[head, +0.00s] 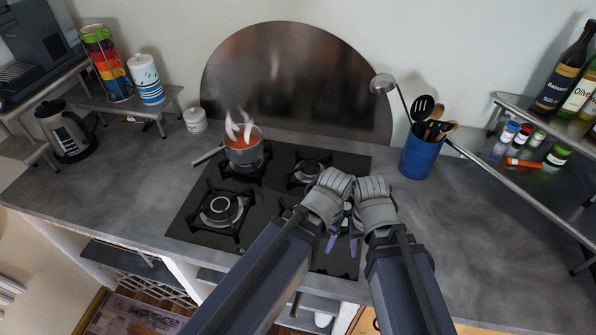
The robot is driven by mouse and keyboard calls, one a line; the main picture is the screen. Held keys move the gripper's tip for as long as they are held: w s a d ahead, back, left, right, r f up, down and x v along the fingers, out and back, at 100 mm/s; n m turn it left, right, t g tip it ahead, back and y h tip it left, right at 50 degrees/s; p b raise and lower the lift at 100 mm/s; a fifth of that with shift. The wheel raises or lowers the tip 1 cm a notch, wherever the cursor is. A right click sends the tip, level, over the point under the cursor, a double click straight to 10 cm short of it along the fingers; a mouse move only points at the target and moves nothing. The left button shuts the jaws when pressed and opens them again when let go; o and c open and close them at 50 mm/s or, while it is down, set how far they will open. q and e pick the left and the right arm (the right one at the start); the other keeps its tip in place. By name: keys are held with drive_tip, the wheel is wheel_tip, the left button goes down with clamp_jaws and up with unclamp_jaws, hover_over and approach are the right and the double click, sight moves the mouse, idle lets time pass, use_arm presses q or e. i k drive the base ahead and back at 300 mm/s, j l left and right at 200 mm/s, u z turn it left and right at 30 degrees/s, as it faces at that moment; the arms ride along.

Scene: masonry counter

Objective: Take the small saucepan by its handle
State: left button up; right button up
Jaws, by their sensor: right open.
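The small saucepan (245,157) stands on the back left burner of the black gas hob. It holds something orange-red, with white steam above it. Its handle (208,155) points left and slightly toward the front, beyond the hob's edge over the counter. My left gripper (331,242) and right gripper (353,247) are side by side over the right half of the hob, to the right of the saucepan and nearer to me. Both are apart from the pan. The right gripper is open and appears empty. The left gripper's jaws are too hidden to judge.
Burner grates (222,207) stand up from the hob. A white lidded jar (195,120) is behind the handle. A kettle (65,132) stands far left, a blue utensil pot (421,156) right. The counter left of the hob (140,185) is clear.

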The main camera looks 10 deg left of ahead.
sight(240, 151)
drive_tip(key=k+j+z, duration=0.45)
drive_tip(key=k+j, duration=0.35)
